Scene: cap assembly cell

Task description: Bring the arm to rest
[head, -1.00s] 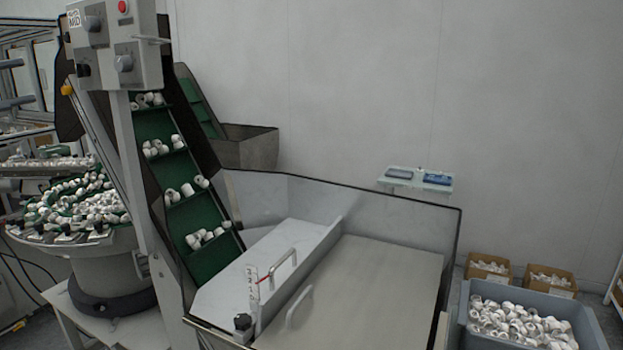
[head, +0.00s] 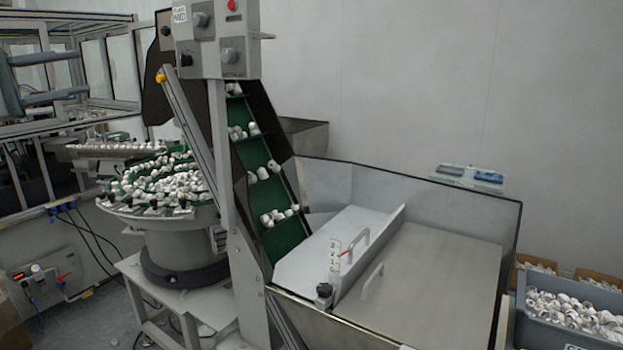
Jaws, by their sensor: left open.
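My left gripper (head: 73,76) shows at the upper left edge of the head view. Its two grey fingers point to the right, one above the other, with a clear gap between them. It is open and nothing shows between the fingers. It appears in front of the framed machine and touches nothing that I can see. Most of my left arm is outside the picture. My right gripper is not in view.
A framed machine (head: 108,75) stands at the left. A bowl feeder (head: 185,245) full of white caps stands beside a green cap conveyor (head: 262,198) and a metal hopper (head: 440,270). A grey crate (head: 560,338) of caps stands at the lower right.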

